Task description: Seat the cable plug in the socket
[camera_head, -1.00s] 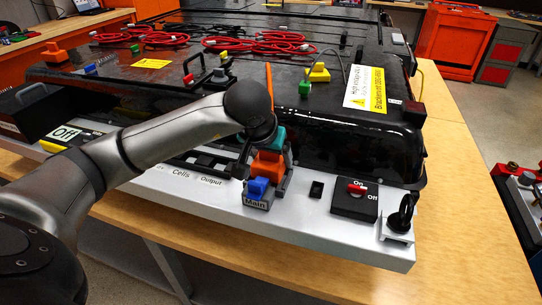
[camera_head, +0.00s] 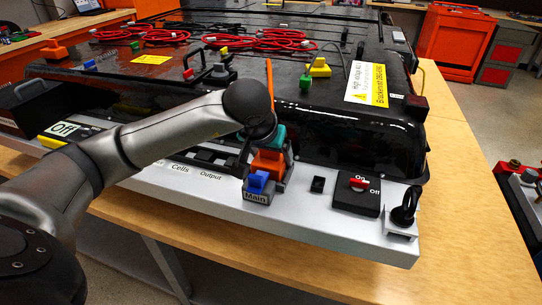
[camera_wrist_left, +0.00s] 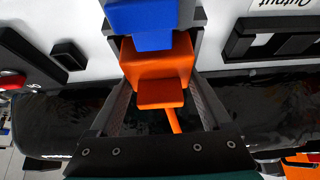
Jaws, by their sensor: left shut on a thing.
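The orange cable plug (camera_head: 268,161) is at the back of the grey socket (camera_head: 257,197) labelled "Main", directly behind its blue block (camera_head: 258,182). In the left wrist view the plug (camera_wrist_left: 160,68) sits between my fingers, against the blue block (camera_wrist_left: 143,22). An orange cable (camera_head: 269,78) runs from the plug's side behind my wrist. My left gripper (camera_head: 272,155) is shut on the plug, with a finger on each side. How deep the plug sits in the socket cannot be told. My right gripper is not in view.
Right of the socket on the grey ledge are a small black port (camera_head: 318,185), a black switch box (camera_head: 357,194) with a red handle, and a black key-like part (camera_head: 404,210). The black battery pack (camera_head: 345,140) rises close behind.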

